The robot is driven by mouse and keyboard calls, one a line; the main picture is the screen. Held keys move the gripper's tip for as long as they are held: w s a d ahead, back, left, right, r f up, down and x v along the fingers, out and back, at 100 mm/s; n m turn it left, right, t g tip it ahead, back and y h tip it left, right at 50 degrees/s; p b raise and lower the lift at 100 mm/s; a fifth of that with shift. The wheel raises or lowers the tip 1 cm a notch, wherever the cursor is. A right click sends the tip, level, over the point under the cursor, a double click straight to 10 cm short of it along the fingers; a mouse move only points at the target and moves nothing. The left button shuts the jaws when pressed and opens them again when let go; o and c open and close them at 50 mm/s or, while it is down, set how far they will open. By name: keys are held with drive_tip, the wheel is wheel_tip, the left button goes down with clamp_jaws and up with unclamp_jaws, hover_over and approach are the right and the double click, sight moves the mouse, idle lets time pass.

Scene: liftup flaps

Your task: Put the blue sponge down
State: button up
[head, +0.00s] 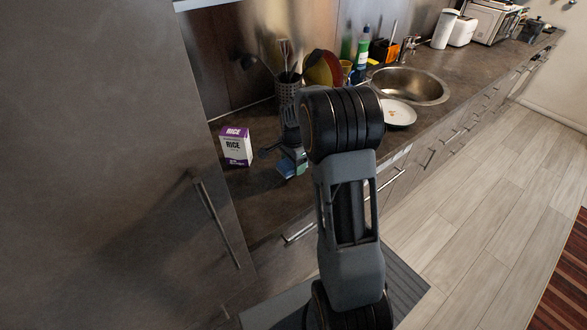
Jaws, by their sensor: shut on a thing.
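The blue sponge (286,169) shows as a small blue and greenish patch low over the dark countertop (262,184), just right of the rice box. My gripper (291,160) is shut on the sponge and reaches down from behind my arm. I cannot tell whether the sponge touches the counter. My arm stands in front and hides part of the counter to the right of the gripper.
A white and purple rice box (236,146) stands upright left of the sponge. A utensil holder (288,92), a plate (398,112) and a sink (410,85) lie farther back. A tall grey cabinet (95,170) closes off the left. The counter in front of the rice box is clear.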

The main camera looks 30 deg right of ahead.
sight(293, 169)
drive_tip(key=shift+f, duration=1.5)
